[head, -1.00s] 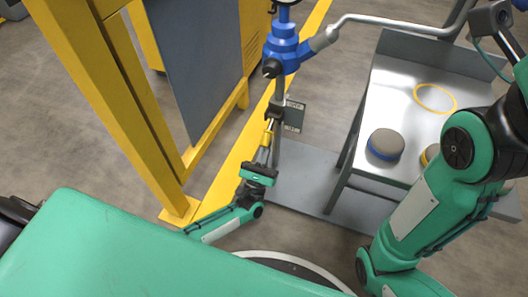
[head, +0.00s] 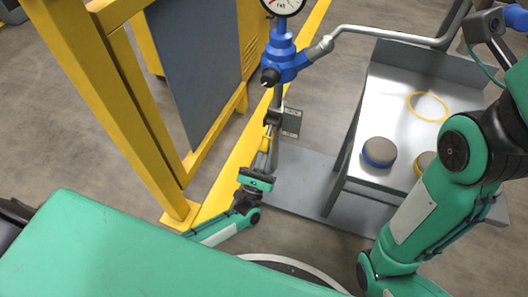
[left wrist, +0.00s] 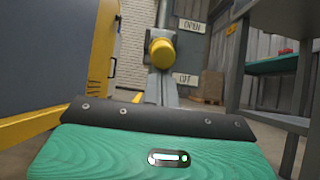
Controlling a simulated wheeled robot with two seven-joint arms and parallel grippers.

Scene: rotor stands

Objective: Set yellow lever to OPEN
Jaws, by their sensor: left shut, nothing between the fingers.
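The yellow lever (head: 266,143) is on the grey post under the blue valve body (head: 283,62). In the left wrist view its round yellow end (left wrist: 162,53) faces the camera, beside and between the OPEN plate (left wrist: 193,26) above and the OFF plate (left wrist: 186,79) below. My left gripper (head: 261,160) is shut and empty, just below the lever in the head view. I cannot tell whether the fingertips touch the lever. The label plate (head: 291,121) is too small to read in the head view. My right gripper is out of view.
A pressure gauge (head: 284,5) tops the stand, and a silver pipe (head: 390,32) runs right from it. A grey table (head: 400,90) with grey-topped round parts (head: 379,152) and a yellow ring (head: 428,106) stands right. A yellow frame (head: 95,100) stands left.

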